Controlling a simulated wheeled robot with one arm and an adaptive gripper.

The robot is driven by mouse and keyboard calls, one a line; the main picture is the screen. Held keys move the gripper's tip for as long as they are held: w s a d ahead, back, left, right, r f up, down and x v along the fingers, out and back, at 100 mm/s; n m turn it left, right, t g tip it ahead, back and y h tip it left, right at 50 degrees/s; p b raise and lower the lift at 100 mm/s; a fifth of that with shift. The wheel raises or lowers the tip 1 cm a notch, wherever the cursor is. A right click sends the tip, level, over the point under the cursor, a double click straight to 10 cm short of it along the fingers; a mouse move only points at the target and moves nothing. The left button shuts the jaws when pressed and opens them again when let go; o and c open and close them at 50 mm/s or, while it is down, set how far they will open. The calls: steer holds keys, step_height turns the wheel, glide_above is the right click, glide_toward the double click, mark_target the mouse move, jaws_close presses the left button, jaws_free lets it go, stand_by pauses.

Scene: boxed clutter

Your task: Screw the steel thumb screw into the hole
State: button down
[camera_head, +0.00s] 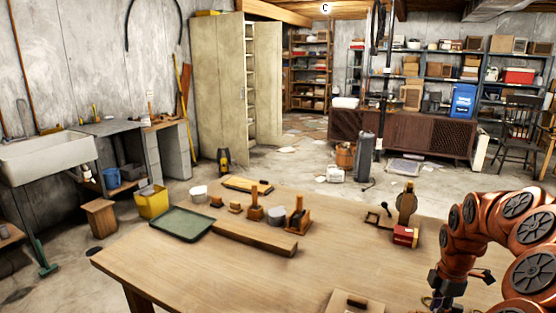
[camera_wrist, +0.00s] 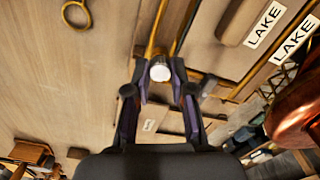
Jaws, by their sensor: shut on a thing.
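My gripper (camera_wrist: 160,82) is shut on the steel thumb screw (camera_wrist: 160,70), whose round pale head shows between the two fingertips in the wrist view. In the head view my gripper (camera_head: 441,298) is low at the right, over the near right part of the wooden table (camera_head: 200,262). The screw cannot be made out there. The hole cannot be made out in either view. A flat wooden piece with a dark bar (camera_head: 357,302) lies at the bottom edge of the head view, left of my gripper.
A green tray (camera_head: 181,224), a long wooden beam (camera_head: 240,239) and small wooden stands (camera_head: 298,218) are on the table's far left part. A red box (camera_head: 404,236) stands at the back right. The wrist view shows a brass ring (camera_wrist: 76,14) and a LAKE label (camera_wrist: 265,24).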

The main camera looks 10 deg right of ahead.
steer(key=shift+m, duration=0.3)
steer(key=shift+f+m+b, duration=0.1)
steer(key=shift+m+b, duration=0.2)
steer(key=shift+b, duration=0.15)
steer(key=shift+m+b, duration=1.35)
steer(key=shift+m, duration=0.85)
steer(key=shift+m+b, duration=1.8)
steer(key=shift+m, duration=0.7)
